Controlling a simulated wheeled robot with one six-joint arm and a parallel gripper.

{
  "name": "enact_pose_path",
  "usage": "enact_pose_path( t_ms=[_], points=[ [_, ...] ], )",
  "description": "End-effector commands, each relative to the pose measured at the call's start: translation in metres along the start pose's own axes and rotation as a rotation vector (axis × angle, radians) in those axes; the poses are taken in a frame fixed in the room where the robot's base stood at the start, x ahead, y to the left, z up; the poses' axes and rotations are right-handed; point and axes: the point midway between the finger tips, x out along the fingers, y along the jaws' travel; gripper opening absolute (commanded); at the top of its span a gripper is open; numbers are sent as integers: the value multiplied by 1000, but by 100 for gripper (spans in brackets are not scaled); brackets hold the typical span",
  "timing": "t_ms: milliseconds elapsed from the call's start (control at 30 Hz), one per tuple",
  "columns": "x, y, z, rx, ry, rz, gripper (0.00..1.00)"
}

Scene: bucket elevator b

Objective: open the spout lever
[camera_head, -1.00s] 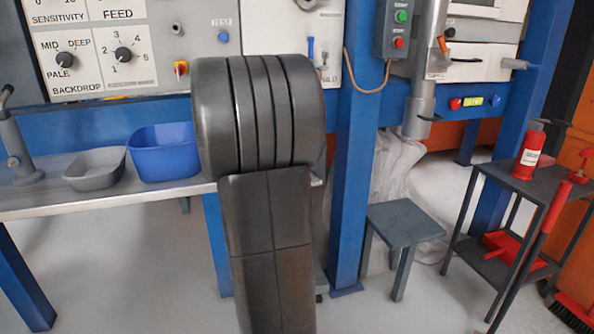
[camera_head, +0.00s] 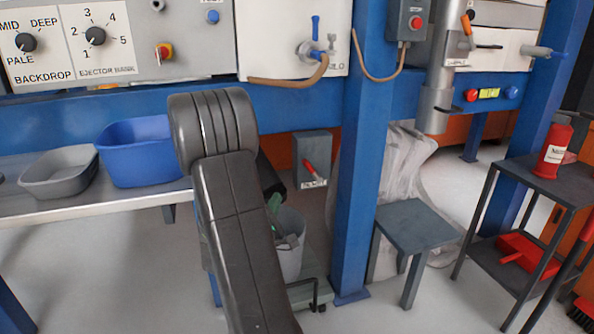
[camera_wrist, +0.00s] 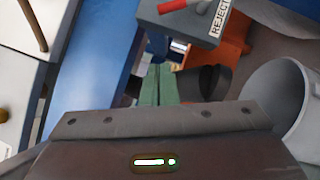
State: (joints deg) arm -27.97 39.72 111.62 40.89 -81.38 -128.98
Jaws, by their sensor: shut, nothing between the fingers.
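A grey box (camera_head: 311,150) with a red lever (camera_head: 311,168) and a small label hangs left of the blue post. In the wrist view the red lever (camera_wrist: 184,4) lies at the top edge, on the box labelled REJECT (camera_wrist: 219,22). A metal spout pipe (camera_head: 437,85) at the right has a short orange handle (camera_head: 467,22); I cannot tell which of the two is the spout lever. My gripper's green fingers (camera_wrist: 158,86) are shut and empty, below the grey box in the wrist view. In the head view, my arm partly hides the gripper.
A grey bucket (camera_head: 291,255) stands below the grey box and also shows in the wrist view (camera_wrist: 288,98). The blue post (camera_head: 362,170) stands right of my arm. A grey stool (camera_head: 415,228) and a dark cart (camera_head: 550,185) stand farther right. A bench with tubs (camera_head: 140,150) is at left.

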Motion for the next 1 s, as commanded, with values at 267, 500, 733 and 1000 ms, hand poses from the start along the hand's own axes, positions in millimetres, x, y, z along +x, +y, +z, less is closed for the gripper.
enact_pose_path(
  t_ms=[267, 500, 733, 1000],
  points=[
    [0, 0, 0, 1, 0, -1, 0],
    [23, 2, 2, 2, -2, -1, 0],
    [73, 2, 2, 2, -2, -2, 0],
    [116, 1, 16, 1, -2, -2, 0]
  ],
)
